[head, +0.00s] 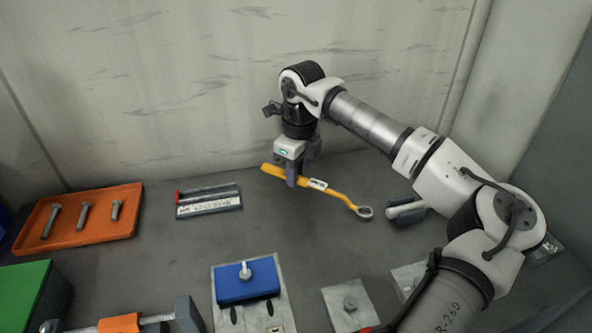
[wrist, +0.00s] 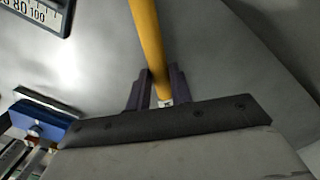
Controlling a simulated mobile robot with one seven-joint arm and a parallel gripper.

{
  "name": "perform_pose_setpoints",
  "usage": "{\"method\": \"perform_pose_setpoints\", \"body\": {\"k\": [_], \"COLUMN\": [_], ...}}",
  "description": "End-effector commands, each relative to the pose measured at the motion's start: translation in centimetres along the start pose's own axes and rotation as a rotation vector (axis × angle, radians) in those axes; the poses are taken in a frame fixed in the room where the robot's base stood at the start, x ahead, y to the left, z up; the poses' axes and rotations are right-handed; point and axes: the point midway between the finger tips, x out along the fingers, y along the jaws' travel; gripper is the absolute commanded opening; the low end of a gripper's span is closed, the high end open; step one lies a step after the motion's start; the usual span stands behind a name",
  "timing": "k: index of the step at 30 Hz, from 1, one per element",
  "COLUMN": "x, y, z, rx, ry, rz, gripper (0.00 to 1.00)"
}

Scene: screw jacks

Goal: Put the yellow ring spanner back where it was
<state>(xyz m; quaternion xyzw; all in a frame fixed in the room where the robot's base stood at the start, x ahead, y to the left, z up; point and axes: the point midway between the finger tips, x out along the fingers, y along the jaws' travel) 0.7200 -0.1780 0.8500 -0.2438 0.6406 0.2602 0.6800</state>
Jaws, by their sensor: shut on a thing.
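The yellow ring spanner (head: 335,193) has a long yellow handle, a white label near its middle and a grey ring end at the right. My gripper (head: 292,180) is shut on its handle, left of the label. The handle also shows in the wrist view (wrist: 150,42), running up from between the two dark fingers (wrist: 157,90). The spanner lies across the fingers toward the back middle of the bench. I cannot tell whether it touches the bench. The ring end is out of the wrist view.
An orange tray (head: 72,241) with several bolts is at the left. A scale block (head: 208,209) lies left of the spanner. A blue block with a bolt (head: 245,290) and a plate with a nut (head: 335,318) are in front. A white cylinder on a dark holder (head: 405,211) is right of the ring.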

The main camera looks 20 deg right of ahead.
Motion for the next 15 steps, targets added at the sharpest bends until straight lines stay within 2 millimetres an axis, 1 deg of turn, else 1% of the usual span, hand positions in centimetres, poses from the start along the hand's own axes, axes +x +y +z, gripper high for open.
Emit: {"method": "perform_pose_setpoints", "body": {"k": [5,9,10,12,15], "x": [-0.09,0.31,0.35,0.24,0.24], "y": [-0.03,-0.03,-0.02,-0.02,-0.02], "z": [0.01,-0.01,-0.02,-0.02,-0.02], "rx": [0.0,0.0,0.0,0.0,0.0], "ry": [-0.001,-0.001,0.0,0.0,0.0], "rz": [-0.002,-0.002,-0.001,-0.001,-0.001], "gripper": [0.0,0.0,0.23,0.32,0.43]}}
